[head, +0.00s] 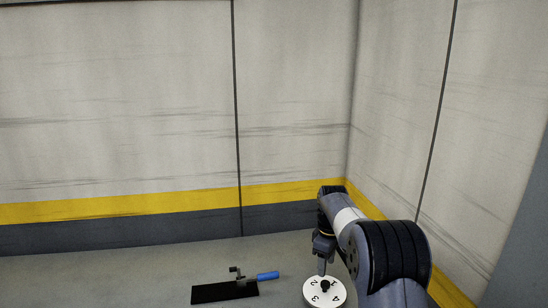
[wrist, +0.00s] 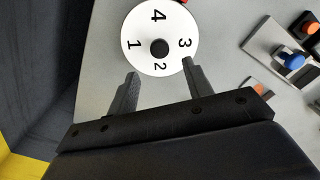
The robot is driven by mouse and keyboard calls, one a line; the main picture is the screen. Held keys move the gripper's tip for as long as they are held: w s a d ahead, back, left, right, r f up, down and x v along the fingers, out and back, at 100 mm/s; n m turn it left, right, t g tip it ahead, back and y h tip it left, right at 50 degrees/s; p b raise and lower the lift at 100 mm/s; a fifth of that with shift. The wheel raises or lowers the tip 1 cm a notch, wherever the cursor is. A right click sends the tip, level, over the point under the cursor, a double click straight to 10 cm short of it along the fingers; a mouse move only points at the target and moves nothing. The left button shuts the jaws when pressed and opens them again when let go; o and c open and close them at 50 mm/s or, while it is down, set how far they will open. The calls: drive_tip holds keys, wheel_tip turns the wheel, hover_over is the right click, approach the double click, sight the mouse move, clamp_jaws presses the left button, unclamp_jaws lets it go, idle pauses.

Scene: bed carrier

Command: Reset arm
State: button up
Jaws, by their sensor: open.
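My gripper (head: 322,262) hangs at the end of my bent arm in the right half of the head view, pointing down over a white dial (head: 314,299). In the wrist view my gripper (wrist: 159,68) is open, with its two fingers apart and nothing between them but the near edge of the dial. The white dial (wrist: 138,28) shows the numbers 1 to 4 and has a black knob (wrist: 159,48) at its centre. I cannot tell whether the fingers touch the dial.
A black plate (head: 225,293) with a blue handle (head: 267,275) lies left of the dial. In the wrist view a blue button (wrist: 291,61) and an orange button (wrist: 309,28) are at the right. Walls with a yellow stripe (head: 120,206) close off the back and right.

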sight(327, 282)
wheel_tip(327, 282, down, 7)
drive_tip(key=shift+s+r+p, duration=0.1)
drive_tip(key=shift+r+p, duration=0.05)
drive_tip(key=shift+p, duration=0.3)
drive_tip(key=shift+r+m, duration=0.15)
drive_tip(key=shift+m, duration=0.75)
drive_tip(key=m, duration=0.3)
drive_tip(key=shift+d+m, duration=0.1)
drive_tip(key=shift+m, duration=0.3)
drive_tip(key=m, duration=0.6)
drive_tip(key=shift+d+p, duration=0.1)
drive_tip(key=shift+p, duration=0.3)
drive_tip(key=m+p, duration=0.1)
drive_tip(key=m, duration=0.4)
drive_tip(key=m+p, duration=0.2)
drive_tip(key=m, duration=0.4)
drive_tip(key=shift+d, duration=0.15)
drive_tip(key=shift+m, duration=0.3)
